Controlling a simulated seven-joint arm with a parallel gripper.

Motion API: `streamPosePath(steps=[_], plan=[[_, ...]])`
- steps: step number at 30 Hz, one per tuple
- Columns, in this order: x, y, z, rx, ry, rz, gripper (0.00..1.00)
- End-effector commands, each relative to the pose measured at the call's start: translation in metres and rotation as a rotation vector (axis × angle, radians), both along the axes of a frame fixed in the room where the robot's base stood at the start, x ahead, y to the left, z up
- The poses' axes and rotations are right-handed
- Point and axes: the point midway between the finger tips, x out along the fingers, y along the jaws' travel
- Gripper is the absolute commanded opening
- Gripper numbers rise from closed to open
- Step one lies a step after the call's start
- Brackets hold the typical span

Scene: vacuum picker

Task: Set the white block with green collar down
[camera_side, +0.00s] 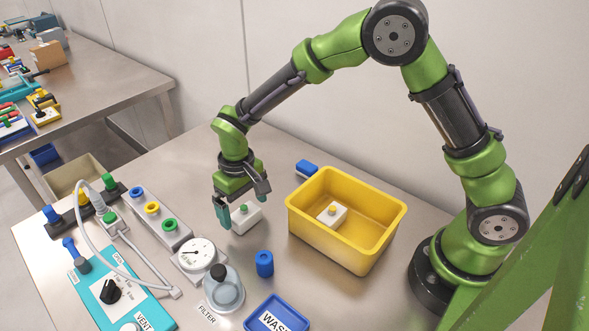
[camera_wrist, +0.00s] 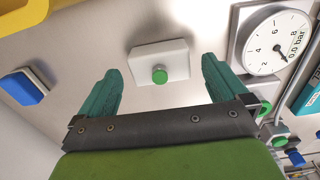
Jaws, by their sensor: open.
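The white block with green collar (camera_side: 246,219) sits on the steel table to the left of the yellow bin. In the wrist view the block (camera_wrist: 144,70) lies flat, its round green collar (camera_wrist: 160,75) facing the camera. My gripper (camera_side: 241,200) is open at the block, low over the table. In the wrist view its two teal fingers (camera_wrist: 160,66) stand apart on either side of the block, with visible gaps. Part of the block is hidden behind a finger in the side view.
The yellow bin (camera_side: 291,212) holds another white block (camera_side: 332,215). A blue block (camera_side: 306,169) lies behind the bin. A pressure gauge (camera_side: 199,254), a glass jar (camera_side: 224,291), a blue cylinder (camera_side: 264,264) and a blue waste tray (camera_side: 287,303) stand in front.

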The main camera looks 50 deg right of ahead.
Motion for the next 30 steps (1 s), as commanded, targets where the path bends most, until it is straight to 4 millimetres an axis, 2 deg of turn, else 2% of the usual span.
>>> streamPosePath(steps=[3,9,17,20,23,27,30], plan=[[0.001,0.000,0.029,0.001,-0.006,0.001,1.00],[0.000,0.000,0.070,0.001,-0.005,0.000,1.00],[-0.001,-0.001,0.098,0.002,-0.006,-0.003,1.00],[-0.006,-0.010,0.114,0.019,-0.031,-0.018,1.00],[-0.021,-0.027,0.141,0.056,-0.086,-0.053,1.00],[-0.056,-0.058,0.181,0.123,-0.196,-0.122,1.00],[-0.086,-0.078,0.201,0.167,-0.281,-0.173,1.00]])
